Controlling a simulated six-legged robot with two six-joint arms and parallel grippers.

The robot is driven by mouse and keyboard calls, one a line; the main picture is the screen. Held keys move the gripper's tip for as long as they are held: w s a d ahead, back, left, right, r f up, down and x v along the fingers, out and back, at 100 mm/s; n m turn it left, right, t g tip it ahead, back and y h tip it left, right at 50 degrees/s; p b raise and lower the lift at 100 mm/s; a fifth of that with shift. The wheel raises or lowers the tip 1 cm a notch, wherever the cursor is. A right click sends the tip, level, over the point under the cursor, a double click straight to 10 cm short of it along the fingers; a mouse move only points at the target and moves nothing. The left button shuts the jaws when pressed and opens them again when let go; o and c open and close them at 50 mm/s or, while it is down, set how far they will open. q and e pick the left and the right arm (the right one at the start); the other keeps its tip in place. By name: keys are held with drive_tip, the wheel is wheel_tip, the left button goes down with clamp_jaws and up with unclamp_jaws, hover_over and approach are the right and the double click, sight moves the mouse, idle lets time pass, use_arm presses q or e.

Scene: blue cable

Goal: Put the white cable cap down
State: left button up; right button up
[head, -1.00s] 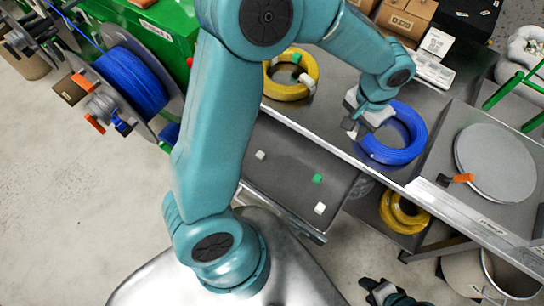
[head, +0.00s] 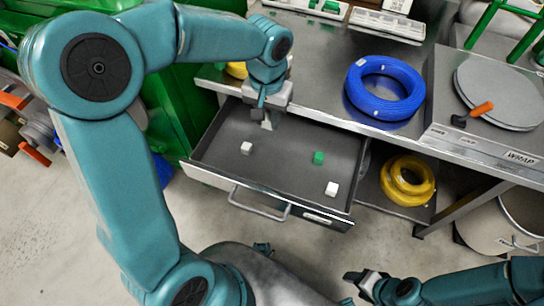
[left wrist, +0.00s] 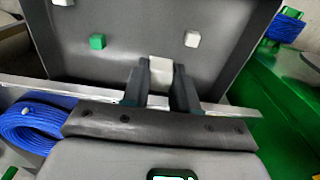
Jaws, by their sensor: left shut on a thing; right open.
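My left gripper (head: 265,108) is shut on a white cable cap (head: 267,124) over the back part of the open grey drawer (head: 275,166). In the left wrist view the held cap (left wrist: 160,70) sits between the two fingers, against the drawer floor behind it. I cannot tell whether it touches the floor. Inside the drawer lie another white cap (head: 246,148), a green cap (head: 318,157) and a further white cap (head: 331,188), all apart from each other. My right gripper (head: 362,281) is open and empty, low in front of the drawer.
A blue cable coil (head: 385,88) lies on the steel bench (head: 330,40), right of the drawer. A yellow coil (head: 407,180) is on the lower shelf. A round grey plate (head: 503,90) and an orange-handled tool (head: 474,114) are at the right. Bare drawer floor surrounds the caps.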

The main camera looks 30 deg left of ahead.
use_arm(q)
drive_tip(key=b, duration=0.3)
hover_over(269, 159)
wheel_tip(269, 159, down, 12)
drive_tip(key=shift+f, duration=0.2)
wheel_tip(269, 159, down, 4)
drive_tip(key=shift+r+b, duration=0.1)
drive_tip(key=shift+b, duration=0.25)
drive_tip(key=shift+s, duration=0.1)
drive_tip(key=shift+r, duration=0.1)
drive_tip(key=shift+f, duration=0.2)
drive_tip(key=o, duration=1)
